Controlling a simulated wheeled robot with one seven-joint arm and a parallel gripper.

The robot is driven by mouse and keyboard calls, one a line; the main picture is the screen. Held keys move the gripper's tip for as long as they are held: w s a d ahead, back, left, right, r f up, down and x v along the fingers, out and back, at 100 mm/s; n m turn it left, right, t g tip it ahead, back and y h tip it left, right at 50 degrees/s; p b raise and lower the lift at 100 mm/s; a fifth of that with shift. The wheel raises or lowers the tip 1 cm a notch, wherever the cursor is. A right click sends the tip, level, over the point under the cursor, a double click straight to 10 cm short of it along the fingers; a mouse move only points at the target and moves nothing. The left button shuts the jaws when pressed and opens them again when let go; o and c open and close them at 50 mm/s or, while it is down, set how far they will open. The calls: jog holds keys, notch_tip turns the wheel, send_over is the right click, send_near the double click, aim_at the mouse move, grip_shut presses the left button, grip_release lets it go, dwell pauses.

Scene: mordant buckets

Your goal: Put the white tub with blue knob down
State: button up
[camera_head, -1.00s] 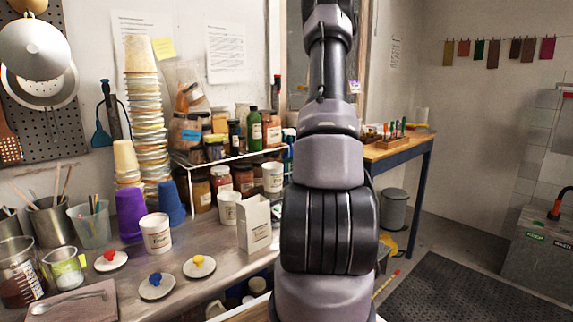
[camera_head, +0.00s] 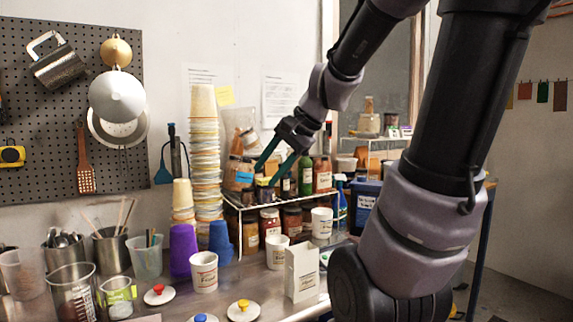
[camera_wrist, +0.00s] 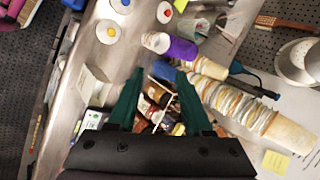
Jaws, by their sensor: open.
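A white lid with a blue knob (camera_head: 203,318) lies on the counter at the bottom edge of the head view; it also shows at the top of the wrist view (camera_wrist: 122,4). I see no tub joined to this lid. A white tub with a label (camera_head: 204,272) stands open-topped behind the lids, and two other white tubs (camera_head: 277,252) (camera_head: 321,223) stand farther right. My gripper (camera_head: 266,172) is open, with nothing between its dark green fingers. It is in the air near the jar rack, away from the blue-knobbed lid.
Lids with a red knob (camera_head: 158,295) and a yellow knob (camera_head: 243,311) lie nearby. A purple cup stack (camera_head: 183,250), a tall tub stack (camera_head: 206,150) and a white wire rack (camera_head: 290,180) of jars crowd the back. A white carton (camera_head: 301,272) stands at right.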

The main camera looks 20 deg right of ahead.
jog(key=s+r+n+t+h, duration=0.1)
jog(key=s+r+n+h, duration=0.1)
jog(key=s+n, duration=0.4)
jog(key=shift+s+d+h, duration=0.4)
jog(key=shift+s+h, duration=0.2)
jog(key=shift+s, duration=0.25)
